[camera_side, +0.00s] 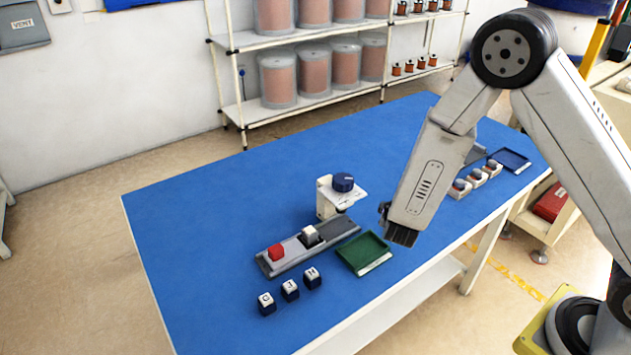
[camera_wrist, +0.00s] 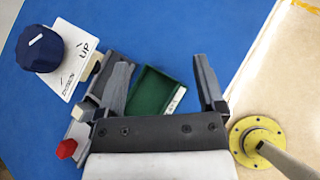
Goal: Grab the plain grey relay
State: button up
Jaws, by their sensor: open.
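A block with a pale grey top and dark lower part (camera_side: 310,235) sits on a long grey track (camera_side: 288,262); it looks like the grey relay, though its markings are too small to tell. My gripper (camera_side: 396,232) is above the table, to the right of the track and the green tray. In the wrist view its jaws (camera_wrist: 165,75) are apart and empty, with the left finger partly hiding the track.
A green tray (camera_side: 347,256) looks empty. A white stand (camera_side: 325,198) with a blue knob (camera_side: 343,182) rises behind the track. Several dark labelled cubes (camera_side: 290,290) stand in front. White knobbed blocks (camera_side: 478,178) and a blue tray (camera_side: 512,157) lie at right.

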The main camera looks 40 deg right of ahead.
jog(key=w+a+f+n+t+y, duration=0.3)
jog(key=w+a+n+t, duration=0.1)
jog(key=a+n, duration=0.2)
jog(key=n+t+y, duration=0.2)
jog(key=n+y, duration=0.4)
send_near(313, 235)
jog(key=shift+w+f, duration=0.35)
jog(key=shift+w, duration=0.25)
jog(key=shift+x, duration=1.3)
jog(key=shift+x, duration=2.55)
jog(key=shift+d, duration=0.1)
grip_shut()
jog(key=shift+r, duration=0.1)
